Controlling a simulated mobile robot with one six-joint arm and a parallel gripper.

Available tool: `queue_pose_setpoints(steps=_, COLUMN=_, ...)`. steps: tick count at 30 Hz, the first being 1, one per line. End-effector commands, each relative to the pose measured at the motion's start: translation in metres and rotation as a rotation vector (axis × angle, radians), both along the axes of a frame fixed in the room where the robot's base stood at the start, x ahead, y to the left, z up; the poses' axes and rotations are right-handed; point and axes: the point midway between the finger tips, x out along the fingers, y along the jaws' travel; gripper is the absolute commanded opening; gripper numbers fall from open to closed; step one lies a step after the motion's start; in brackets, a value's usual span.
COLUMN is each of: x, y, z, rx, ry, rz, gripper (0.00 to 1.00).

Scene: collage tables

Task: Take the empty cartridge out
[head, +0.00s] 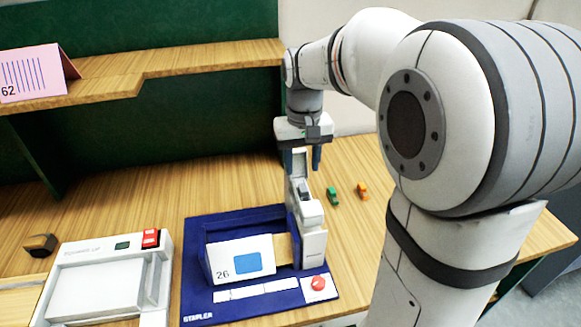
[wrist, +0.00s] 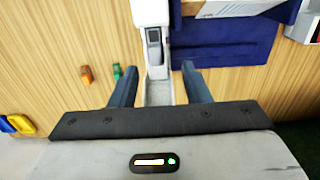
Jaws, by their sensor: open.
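A white stapler (head: 312,240) stands at the right side of a blue base (head: 200,262) labelled "STAPLER". In the wrist view the stapler (wrist: 152,12) points toward me, with a dark-edged slot on top and a pale grey channel (wrist: 158,95) at its near end. I cannot tell for sure which part is the empty cartridge. My gripper (head: 302,160) is over the stapler's far end, pointing down. In the wrist view my gripper (wrist: 159,68) is open, its blue fingers on either side of the channel, apart from it, with nothing held.
A green piece (head: 332,196) and an orange piece (head: 362,191) lie right of the stapler. A card marked 26 (head: 228,262) and a red button (head: 318,283) are on the base. A white device (head: 70,250) stands left. Blue and yellow pieces (wrist: 18,123) show in the wrist view.

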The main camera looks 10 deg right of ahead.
Motion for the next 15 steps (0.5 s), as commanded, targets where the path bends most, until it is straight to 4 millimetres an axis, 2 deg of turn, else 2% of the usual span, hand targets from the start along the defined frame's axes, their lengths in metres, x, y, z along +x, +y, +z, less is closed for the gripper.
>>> queue_pose_setpoints(steps=10, x=0.004, y=-0.004, z=-0.034, rx=0.0, ry=0.008, rz=-0.002, gripper=0.43)
queue_pose_setpoints(steps=15, x=0.005, y=-0.009, z=-0.061, rx=0.0, ry=0.009, rz=-0.001, gripper=0.43)
